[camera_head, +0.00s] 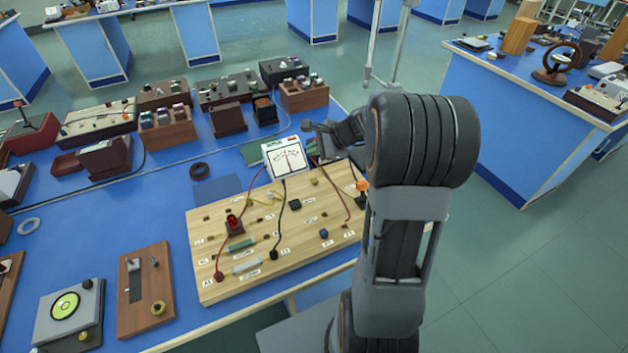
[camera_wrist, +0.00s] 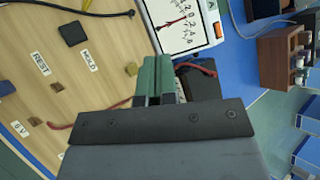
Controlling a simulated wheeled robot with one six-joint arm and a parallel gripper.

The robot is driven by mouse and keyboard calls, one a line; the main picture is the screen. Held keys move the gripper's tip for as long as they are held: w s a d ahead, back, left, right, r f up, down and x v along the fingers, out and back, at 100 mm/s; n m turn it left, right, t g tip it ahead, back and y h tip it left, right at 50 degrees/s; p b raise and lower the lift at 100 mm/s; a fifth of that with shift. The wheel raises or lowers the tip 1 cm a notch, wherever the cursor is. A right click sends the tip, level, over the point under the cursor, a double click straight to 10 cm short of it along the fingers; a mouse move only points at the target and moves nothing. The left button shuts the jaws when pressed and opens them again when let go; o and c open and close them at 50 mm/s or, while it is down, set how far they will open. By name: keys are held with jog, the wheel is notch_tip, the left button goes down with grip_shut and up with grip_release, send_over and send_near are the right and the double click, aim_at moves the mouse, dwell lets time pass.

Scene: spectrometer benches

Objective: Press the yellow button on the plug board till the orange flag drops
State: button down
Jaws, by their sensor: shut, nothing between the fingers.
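The wooden plug board (camera_head: 225,280) lies on the blue bench. A small yellow button (camera_head: 314,181) stands near its back edge, right of the meter. In the wrist view the yellow button (camera_wrist: 132,68) shows just left of my green fingertips (camera_wrist: 156,75); I cannot tell whether they touch. My gripper (camera_head: 310,128) is shut and empty, near the meter's right side in the head view. An orange piece (camera_head: 362,186) sits up on a black mount at the board's right end, beside my arm; I cannot tell whether it is the flag.
The white meter (camera_head: 286,157) stands behind the board, close to my gripper. A black cap (camera_wrist: 72,33) and paper labels (camera_wrist: 40,63) are on the board. A red lead (camera_wrist: 118,104) runs under my gripper. Wooden boxes (camera_head: 303,96) stand at the back.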

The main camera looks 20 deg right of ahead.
aim_at(315, 181)
jog(key=shift+f, duration=0.15)
notch_tip(315, 181, down, 8)
jog(key=b, duration=0.7)
jog(key=shift+f, duration=0.25)
jog(key=shift+f, duration=0.2)
dwell(1.7)
jog(key=shift+f+b, duration=0.25)
jog(key=shift+b, duration=0.25)
jog(key=shift+f+b, duration=0.4)
jog(key=shift+f, duration=0.05)
dwell(0.4)
jog(key=shift+r, duration=0.2)
jog(key=shift+r+p, duration=0.7)
jog(key=shift+r, duration=0.1)
